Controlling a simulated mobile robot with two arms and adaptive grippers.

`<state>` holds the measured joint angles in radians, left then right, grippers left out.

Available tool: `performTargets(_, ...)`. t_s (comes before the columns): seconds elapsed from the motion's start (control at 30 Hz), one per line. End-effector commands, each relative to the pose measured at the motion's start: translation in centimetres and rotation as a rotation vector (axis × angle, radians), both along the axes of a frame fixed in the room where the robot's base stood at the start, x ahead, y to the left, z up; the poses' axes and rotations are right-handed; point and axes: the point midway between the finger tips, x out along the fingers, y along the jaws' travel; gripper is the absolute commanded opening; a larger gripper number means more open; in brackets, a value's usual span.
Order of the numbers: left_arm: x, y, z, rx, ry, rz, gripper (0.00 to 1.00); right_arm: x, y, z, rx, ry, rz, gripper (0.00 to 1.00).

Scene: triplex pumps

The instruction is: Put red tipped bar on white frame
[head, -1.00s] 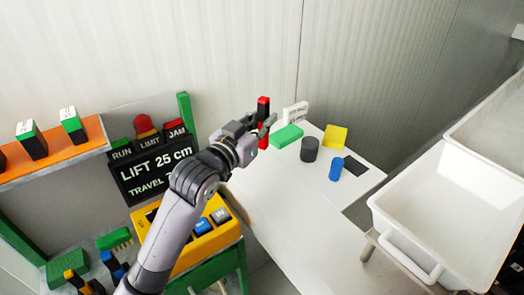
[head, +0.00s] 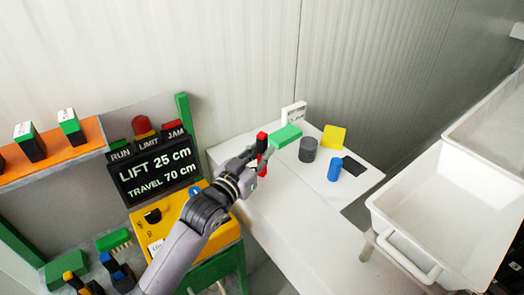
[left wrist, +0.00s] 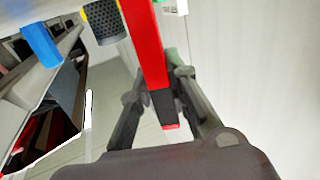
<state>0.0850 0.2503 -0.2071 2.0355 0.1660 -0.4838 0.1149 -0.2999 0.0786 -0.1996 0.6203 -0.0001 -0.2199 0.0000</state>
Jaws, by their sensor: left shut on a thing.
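My left gripper (head: 259,157) is shut on the red tipped bar (head: 262,139) and holds it roughly upright over the left part of the white table. In the left wrist view the bar (left wrist: 148,45) is red with a dark band near its lower end and a red tip, between the fingers of the left gripper (left wrist: 160,90). A small white upright piece with dark lettering (head: 294,112) stands at the back of the table; I cannot tell whether it is the white frame. The bar is apart from it. My right gripper is out of view.
On the white table (head: 290,215) are a green block (head: 286,136), a dark grey cylinder (head: 308,150), a yellow piece (head: 334,136), a blue cylinder (head: 334,169) and a black patch (head: 353,166). White bins (head: 440,225) stand at right. The table's front is clear.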

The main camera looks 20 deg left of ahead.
Motion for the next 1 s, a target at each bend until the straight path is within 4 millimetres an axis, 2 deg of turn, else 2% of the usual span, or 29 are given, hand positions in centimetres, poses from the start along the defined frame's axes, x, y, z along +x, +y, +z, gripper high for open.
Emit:
performTargets(0.07,0.0,0.0,-0.2,-0.001,-0.003,0.0,0.0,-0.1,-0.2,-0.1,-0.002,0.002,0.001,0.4)
performTargets(0.1,0.0,0.0,-0.3,0.0,0.001,0.0,0.17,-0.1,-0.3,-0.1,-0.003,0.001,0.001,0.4)
performTargets(0.37,0.0,0.0,-0.3,0.0,0.001,0.0,0.35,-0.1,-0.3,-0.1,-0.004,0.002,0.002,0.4)
performTargets(0.73,0.0,0.0,0.2,0.0,-0.001,0.0,0.36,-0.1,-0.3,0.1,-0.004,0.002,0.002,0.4)
performTargets(0.87,-1.5,0.5,-0.2,0.001,0.003,0.001,0.36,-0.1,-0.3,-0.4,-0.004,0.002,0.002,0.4)
performTargets(1.0,-4.4,1.2,-0.3,0.001,0.003,0.0,0.36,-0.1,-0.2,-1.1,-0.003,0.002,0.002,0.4)
